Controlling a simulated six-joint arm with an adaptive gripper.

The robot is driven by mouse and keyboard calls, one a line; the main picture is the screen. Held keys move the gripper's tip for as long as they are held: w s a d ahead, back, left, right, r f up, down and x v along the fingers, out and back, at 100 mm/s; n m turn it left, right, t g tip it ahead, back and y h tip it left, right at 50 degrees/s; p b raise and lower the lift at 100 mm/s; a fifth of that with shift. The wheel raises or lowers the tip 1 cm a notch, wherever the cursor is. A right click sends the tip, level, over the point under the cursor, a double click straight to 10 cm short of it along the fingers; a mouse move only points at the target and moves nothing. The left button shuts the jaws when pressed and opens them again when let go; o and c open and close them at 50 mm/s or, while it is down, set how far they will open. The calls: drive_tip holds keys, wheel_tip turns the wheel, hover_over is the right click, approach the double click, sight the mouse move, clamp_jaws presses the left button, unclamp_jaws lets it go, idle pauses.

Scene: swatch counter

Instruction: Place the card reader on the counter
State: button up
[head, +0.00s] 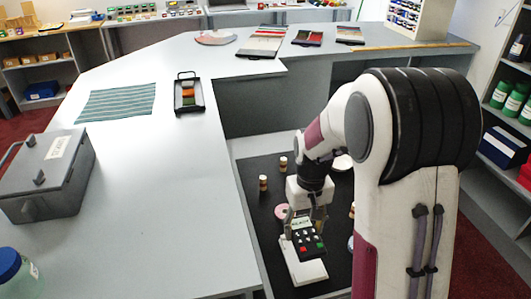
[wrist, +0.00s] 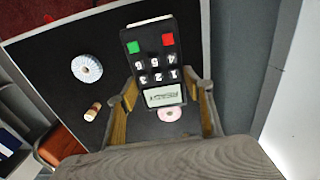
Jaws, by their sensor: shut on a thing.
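The card reader (head: 307,245) is dark, with white keys, a red and a green key and a pale display. My gripper (head: 303,219) is shut on its display end and holds it over the black mat, right of the counter (head: 185,190). In the wrist view the reader (wrist: 155,58) sits between the two fingers of my gripper (wrist: 165,95). A white block-like shape (head: 305,270) shows just below the reader in the head view. I cannot tell whether they touch.
A grey case (head: 45,178), a striped cloth (head: 117,102), a black swatch tray (head: 188,96) and a blue-lidded jar (head: 15,272) are on the counter. Its middle is clear. Small spools (head: 263,183) and a pink ring (wrist: 171,114) lie on the black mat (wrist: 60,55).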

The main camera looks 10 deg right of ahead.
drive_tip(key=s+a+f, duration=0.1)
drive_tip(key=a+f, duration=0.2)
drive_tip(key=a, duration=0.3)
drive_tip(key=shift+s+a+f, duration=0.25)
drive_tip(key=shift+f, duration=0.1)
drive_tip(key=shift+d, duration=0.1)
